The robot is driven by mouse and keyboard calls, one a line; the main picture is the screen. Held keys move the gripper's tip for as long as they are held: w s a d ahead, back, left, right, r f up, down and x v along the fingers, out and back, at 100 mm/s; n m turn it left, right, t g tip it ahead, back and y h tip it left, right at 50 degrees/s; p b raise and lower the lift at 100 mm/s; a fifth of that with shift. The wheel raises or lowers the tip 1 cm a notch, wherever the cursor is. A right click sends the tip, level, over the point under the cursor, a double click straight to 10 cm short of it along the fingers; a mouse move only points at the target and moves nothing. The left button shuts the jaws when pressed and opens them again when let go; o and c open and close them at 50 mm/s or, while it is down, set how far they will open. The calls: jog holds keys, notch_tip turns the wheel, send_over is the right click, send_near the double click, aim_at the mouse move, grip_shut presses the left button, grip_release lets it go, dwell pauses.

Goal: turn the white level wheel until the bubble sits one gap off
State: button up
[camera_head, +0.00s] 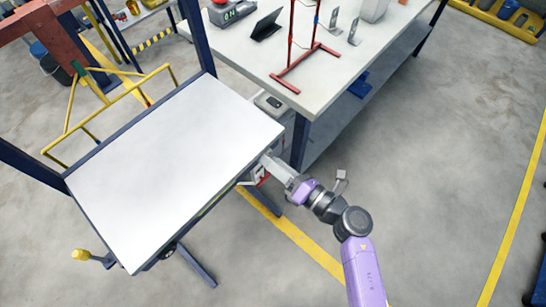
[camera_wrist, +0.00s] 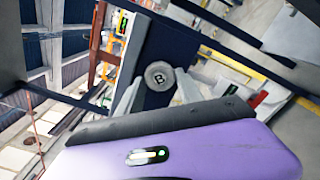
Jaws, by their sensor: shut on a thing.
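In the head view, my gripper (camera_head: 271,167) is at the right edge of a white-topped table (camera_head: 175,150), below its top. In the wrist view, my gripper (camera_wrist: 158,92) has its two grey fingers on either side of a dark part bearing a round grey knob (camera_wrist: 159,76) marked "B". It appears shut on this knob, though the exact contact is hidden. I cannot make out a separate white wheel. No bubble can be read in either view. A small red and white part (camera_head: 259,175) is beside the fingers.
A workbench (camera_head: 330,75) stands behind, with a red frame (camera_head: 300,65), a black stand (camera_head: 267,25) and a digital display (camera_head: 228,13). A yellow-knobbed handle (camera_head: 81,254) is at the table's lower left. The floor (camera_head: 430,160) to the right is open.

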jog(key=shift+m, duration=0.4)
jog(key=o, duration=1.4)
jog(key=shift+r, duration=0.1)
